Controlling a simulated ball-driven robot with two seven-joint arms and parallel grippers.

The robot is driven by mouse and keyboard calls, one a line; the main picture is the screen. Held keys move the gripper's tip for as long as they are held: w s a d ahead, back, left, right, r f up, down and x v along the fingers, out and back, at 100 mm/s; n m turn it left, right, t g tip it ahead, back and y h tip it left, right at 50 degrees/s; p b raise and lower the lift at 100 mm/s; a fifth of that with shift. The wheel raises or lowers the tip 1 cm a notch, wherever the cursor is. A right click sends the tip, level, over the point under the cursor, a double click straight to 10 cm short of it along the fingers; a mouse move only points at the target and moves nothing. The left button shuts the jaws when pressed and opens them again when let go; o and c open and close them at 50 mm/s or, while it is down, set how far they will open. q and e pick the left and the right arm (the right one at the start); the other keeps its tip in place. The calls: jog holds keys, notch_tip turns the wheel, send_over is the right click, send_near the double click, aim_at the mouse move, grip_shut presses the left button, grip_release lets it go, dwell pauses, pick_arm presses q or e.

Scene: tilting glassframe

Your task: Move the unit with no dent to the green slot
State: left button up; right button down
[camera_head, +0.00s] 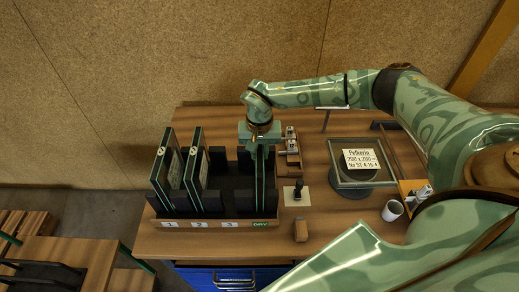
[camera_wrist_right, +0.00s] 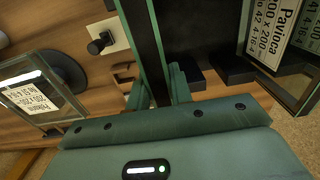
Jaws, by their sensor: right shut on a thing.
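A rack (camera_head: 215,222) on the table has slots labelled 1, 2, 3 and a green DRY label (camera_head: 260,224). Framed glass units stand in slot 1 (camera_head: 160,165) and slot 2 (camera_head: 192,165); slot 3 shows no unit. My right gripper (camera_head: 259,146) is shut on the top edge of a third glass unit (camera_head: 260,180), upright and edge-on in line with the green slot. The held unit also shows between the fingers in the right wrist view (camera_wrist_right: 147,45). I cannot tell whether it rests on the slot bottom. No dent is visible from here. My left gripper is out of view.
A framed pane labelled "Pelkona" (camera_head: 362,160) lies on a round stand at the right. Free table lies in front of these.

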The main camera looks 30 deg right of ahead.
jog(key=shift+f, duration=0.3)
dwell(0.6)
jog(key=c, duration=1.2)
grip_release()
jog(key=shift+o, duration=0.2)
jog(key=shift+f, duration=0.1)
notch_tip(320, 180, up, 16)
jog(key=shift+r, duration=0.25)
